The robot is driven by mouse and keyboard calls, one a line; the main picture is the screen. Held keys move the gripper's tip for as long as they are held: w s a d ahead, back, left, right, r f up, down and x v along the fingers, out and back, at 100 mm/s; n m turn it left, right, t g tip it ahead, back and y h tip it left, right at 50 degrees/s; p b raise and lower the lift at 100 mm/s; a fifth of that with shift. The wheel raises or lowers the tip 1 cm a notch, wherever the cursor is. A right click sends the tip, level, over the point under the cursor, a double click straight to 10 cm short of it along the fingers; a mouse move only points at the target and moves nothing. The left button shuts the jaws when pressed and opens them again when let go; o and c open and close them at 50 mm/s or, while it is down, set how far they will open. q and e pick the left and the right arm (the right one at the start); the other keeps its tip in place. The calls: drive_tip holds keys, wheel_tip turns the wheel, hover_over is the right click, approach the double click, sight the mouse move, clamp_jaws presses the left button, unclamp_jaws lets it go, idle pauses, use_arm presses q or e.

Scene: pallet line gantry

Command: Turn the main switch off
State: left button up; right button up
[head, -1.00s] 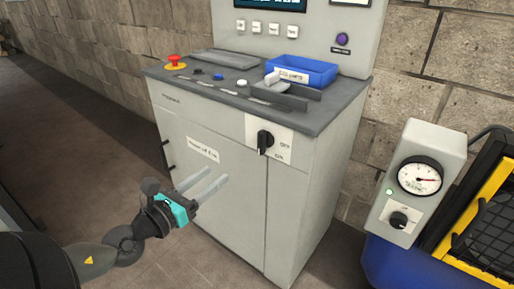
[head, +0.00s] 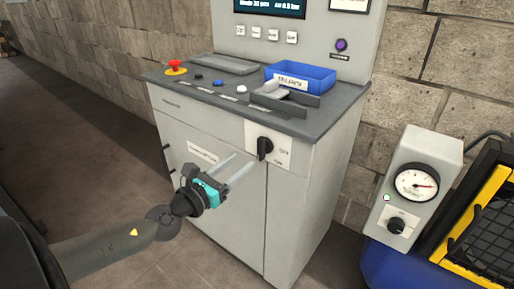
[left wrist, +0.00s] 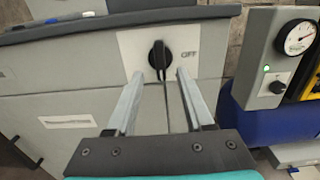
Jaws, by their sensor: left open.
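The main switch is a black rotary knob (head: 265,147) on a white plate (head: 284,153) at the upper front of the grey cabinet (head: 215,165). The plate carries OFF lettering to the knob's right, and lower lettering too blurred to read. The knob points roughly upright. In the left wrist view the knob (left wrist: 159,55) stands ahead, between the lines of my two fingers. My left gripper (head: 236,169) is open and empty, its fingertips just short of the knob at the left. It also shows in the left wrist view (left wrist: 160,78). My right gripper is not in view.
On the cabinet top are a red emergency button (head: 175,67), several small buttons and a blue tray (head: 300,76). A gauge box (head: 417,188) with its own small black knob (head: 397,225) stands right, beside a yellow-framed black mesh (head: 485,210). Floor left of the cabinet is clear.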

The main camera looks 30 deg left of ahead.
sight(258, 149)
use_arm(q)
drive_tip(key=shift+w+d+p, duration=0.15)
drive_tip(key=shift+w, duration=1.8)
drive_tip(key=shift+w+d+p, duration=0.15)
drive_tip(key=shift+w, duration=1.75)
clamp_jaws()
